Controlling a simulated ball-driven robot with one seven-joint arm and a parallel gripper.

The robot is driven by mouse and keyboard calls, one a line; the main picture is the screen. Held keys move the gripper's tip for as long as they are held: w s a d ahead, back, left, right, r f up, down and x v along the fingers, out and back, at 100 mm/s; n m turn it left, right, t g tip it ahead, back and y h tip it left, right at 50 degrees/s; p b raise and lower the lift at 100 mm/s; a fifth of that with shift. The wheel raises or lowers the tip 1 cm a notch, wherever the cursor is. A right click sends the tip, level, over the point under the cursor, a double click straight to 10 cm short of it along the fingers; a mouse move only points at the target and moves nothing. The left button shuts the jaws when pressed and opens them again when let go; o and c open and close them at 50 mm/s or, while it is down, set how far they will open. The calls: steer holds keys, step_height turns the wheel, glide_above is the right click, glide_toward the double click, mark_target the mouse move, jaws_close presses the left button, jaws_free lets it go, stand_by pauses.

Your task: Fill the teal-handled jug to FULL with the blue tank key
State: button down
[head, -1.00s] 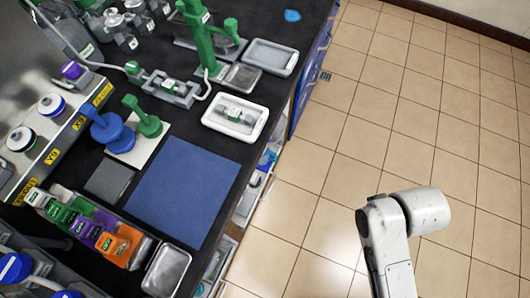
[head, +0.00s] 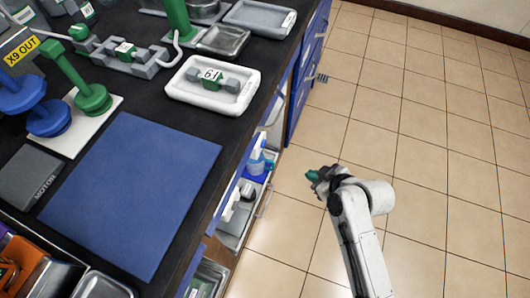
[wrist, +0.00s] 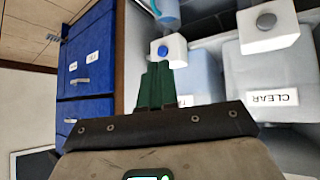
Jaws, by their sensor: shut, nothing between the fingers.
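My gripper (head: 313,176) is out over the floor, right of the bench and its open shelves. Its dark green fingers are shut and empty in the wrist view (wrist: 157,84). A blue knobbed piece (head: 48,118), possibly the blue tank key, stands on a white pad beside a similar green piece (head: 78,78). A small light-blue vessel (head: 257,163) sits in the open cabinet under the bench. I cannot tell if it is the teal-handled jug. A light-blue rounded part (wrist: 167,12) shows at the top of the wrist view, beyond the fingers.
The wrist view shows a container labelled CLEAR (wrist: 268,72), a white block with a blue button (wrist: 168,50) and blue drawers (wrist: 88,80). A blue mat (head: 135,190) and white tray (head: 212,86) are on the bench. The tiled floor (head: 420,110) at right is clear.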

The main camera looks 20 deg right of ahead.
mark_target(264, 144)
steer(key=w+d+f+n+t+b, duration=0.1)
steer(key=w+f+t+b, duration=0.5)
steer(key=w+f+b, duration=0.7)
steer(key=shift+d+n+b, duration=0.3)
steer(key=shift+n+b, duration=0.1)
steer(key=shift+b, duration=0.3)
steer(key=shift+w, duration=0.1)
steer(key=w+a+p, duration=0.5)
steer(key=a+p, duration=0.1)
steer(key=a, duration=0.1)
steer(key=shift+p, duration=0.3)
steer(key=shift+w+a, duration=0.1)
stand_by(1.1)
steer(key=shift+w+a, duration=0.2)
steer(key=shift+a, duration=0.1)
